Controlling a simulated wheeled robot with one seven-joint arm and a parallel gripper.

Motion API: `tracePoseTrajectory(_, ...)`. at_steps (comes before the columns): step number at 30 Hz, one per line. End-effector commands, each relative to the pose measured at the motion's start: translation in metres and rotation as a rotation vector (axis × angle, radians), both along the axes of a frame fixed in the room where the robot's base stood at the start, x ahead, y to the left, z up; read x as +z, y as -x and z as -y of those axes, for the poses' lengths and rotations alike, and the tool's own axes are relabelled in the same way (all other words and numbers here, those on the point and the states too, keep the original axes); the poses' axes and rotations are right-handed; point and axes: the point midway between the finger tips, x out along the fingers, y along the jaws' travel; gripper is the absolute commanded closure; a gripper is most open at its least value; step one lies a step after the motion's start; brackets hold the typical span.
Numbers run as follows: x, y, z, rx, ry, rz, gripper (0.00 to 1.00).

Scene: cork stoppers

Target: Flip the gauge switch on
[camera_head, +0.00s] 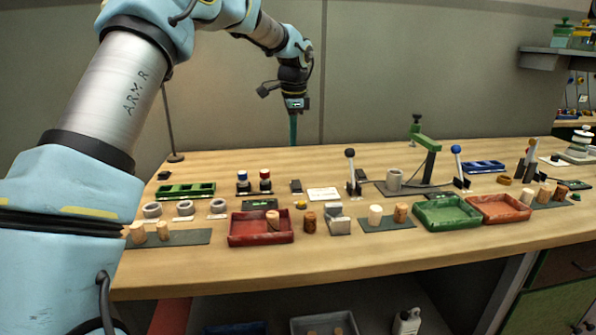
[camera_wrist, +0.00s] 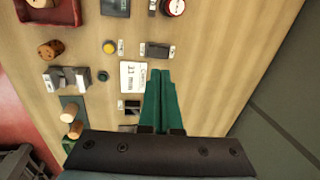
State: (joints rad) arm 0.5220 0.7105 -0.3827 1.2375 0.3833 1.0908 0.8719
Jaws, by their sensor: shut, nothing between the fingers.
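My gripper (camera_head: 293,138) is shut and empty, its green fingers pointing down above the back of the table. In the wrist view its fingertips (camera_wrist: 160,74) appear beside a white card (camera_wrist: 133,76) with writing. A small dark switch-like block (camera_wrist: 157,50) with pale labels at its ends lies just beyond the fingertips; it also shows in the head view (camera_head: 296,186). A second small dark block (camera_wrist: 132,107) with a pale label is on the card's other side. I cannot read which label names the gauge, nor tell either block's on or off position.
A grey slotted block (camera_head: 338,220) stands in front of the card. A yellow button (camera_head: 301,205), red and blue capped bottles (camera_head: 265,181), a red tray (camera_head: 260,238) and a black-knobbed lever (camera_head: 350,160) are near.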

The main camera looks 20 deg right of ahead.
Motion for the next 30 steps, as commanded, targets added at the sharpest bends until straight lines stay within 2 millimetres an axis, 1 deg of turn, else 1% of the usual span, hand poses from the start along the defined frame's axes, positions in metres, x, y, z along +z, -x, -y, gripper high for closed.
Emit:
tracePoseTrajectory(1,0.001,-0.001,0.007,-0.022,-0.001,0.002,1.00)
tracePoseTrajectory(5,0.004,0.000,0.016,-0.053,-0.004,0.004,1.00)
tracePoseTrajectory(17,0.001,-0.001,0.016,-0.054,-0.005,0.005,1.00)
tracePoseTrajectory(20,-0.007,-0.003,0.016,-0.053,-0.005,0.003,1.00)
tracePoseTrajectory(23,-0.021,-0.005,0.017,-0.054,-0.007,0.003,1.00)
tracePoseTrajectory(30,-0.070,-0.014,0.020,-0.053,-0.007,0.001,1.00)
